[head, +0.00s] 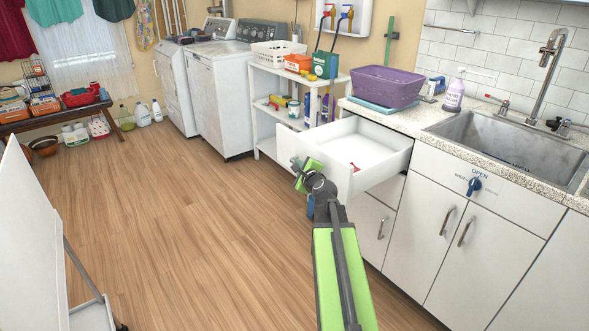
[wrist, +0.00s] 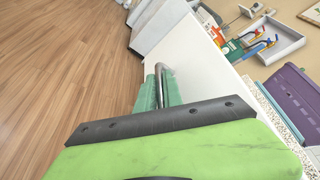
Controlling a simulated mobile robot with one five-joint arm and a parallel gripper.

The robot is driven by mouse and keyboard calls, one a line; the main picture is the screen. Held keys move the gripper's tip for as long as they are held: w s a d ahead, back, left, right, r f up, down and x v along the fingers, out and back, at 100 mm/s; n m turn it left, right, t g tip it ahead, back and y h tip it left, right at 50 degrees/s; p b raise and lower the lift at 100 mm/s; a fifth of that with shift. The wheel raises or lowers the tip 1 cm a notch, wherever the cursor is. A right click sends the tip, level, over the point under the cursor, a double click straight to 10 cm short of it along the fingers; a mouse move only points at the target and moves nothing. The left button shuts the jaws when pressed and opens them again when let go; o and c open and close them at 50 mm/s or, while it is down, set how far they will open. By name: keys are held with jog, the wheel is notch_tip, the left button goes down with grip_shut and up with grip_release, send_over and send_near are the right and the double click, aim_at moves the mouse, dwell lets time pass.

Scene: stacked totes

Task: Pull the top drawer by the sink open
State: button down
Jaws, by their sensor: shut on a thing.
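The white top drawer (head: 365,142) left of the sink (head: 515,145) is pulled well out from the counter, and its inside shows in the head view. A small red item (head: 355,167) lies in it. My gripper (head: 305,175) is at the drawer's front. In the wrist view the teal fingers (wrist: 159,92) are shut on the curved metal handle (wrist: 166,72), beside the white drawer front (wrist: 200,80). The handle is hidden in the head view.
White cupboard doors (head: 432,225) stand below the sink. A purple basket (head: 385,87) is on the counter above the drawer. A white shelf (head: 262,110) stands beyond the drawer, and a white board (head: 30,240) is at the left. Wood floor between is clear.

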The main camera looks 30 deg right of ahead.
jog(key=shift+s+d+f, duration=0.1)
jog(key=shift+s+f, duration=0.05)
jog(key=shift+s, duration=0.25)
jog(key=shift+a, duration=0.45)
jog(key=c, duration=1.8)
grip_release()
jog(key=shift+o, duration=0.2)
jog(key=shift+a, duration=0.1)
